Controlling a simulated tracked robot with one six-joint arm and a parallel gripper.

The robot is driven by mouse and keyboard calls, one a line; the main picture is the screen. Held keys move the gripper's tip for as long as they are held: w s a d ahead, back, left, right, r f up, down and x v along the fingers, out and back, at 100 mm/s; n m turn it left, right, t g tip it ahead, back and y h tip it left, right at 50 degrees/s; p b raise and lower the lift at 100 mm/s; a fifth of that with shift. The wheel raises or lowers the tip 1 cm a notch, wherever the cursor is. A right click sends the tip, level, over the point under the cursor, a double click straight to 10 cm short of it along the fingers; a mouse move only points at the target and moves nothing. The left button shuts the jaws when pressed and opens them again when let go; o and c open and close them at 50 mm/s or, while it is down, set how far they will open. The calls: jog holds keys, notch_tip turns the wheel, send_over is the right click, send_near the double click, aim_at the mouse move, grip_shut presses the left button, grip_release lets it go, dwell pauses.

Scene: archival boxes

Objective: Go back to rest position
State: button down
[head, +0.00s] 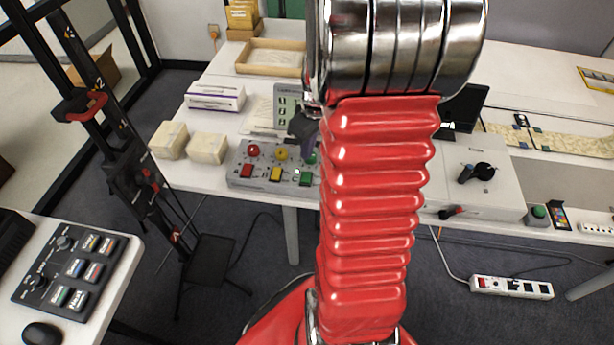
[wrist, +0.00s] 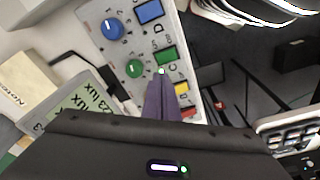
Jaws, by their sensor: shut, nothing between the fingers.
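My gripper (head: 303,128) shows partly in the head view, beside my raised red arm, above the grey button panel (head: 262,184). In the wrist view, my gripper's (wrist: 161,74) purple fingers are together and hold nothing. Their tips overlap the panel (wrist: 150,38) near the green button (wrist: 166,54) and the green knob (wrist: 134,68). I cannot tell whether they touch it. The arm stands upright in the middle of the head view and hides the panel's right end.
Two cream boxes (head: 207,148) and a white carton (head: 215,97) stand left of the panel on the white table. A wooden tray (head: 270,58) lies behind. A device with a black knob (head: 482,172) is right of the arm. A small console (head: 72,268) sits at lower left.

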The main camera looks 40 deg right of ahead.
dwell(0.7)
jog(key=s+a+r+t, duration=0.1)
jog(key=s+a+r, duration=0.2)
jog(key=a+r, duration=0.3)
jog(key=s+a+r+m+t, duration=0.1)
jog(key=s+a+r, duration=0.2)
jog(key=a, duration=0.9)
jog(key=s+a+r+t, duration=0.1)
jog(key=s+a+r, duration=0.3)
jog(key=a+r, duration=0.4)
jog(key=shift+a+r+m+t, duration=0.3)
jog(key=shift+a+t, duration=0.1)
jog(key=shift+a, duration=0.1)
jog(key=shift+s, duration=0.1)
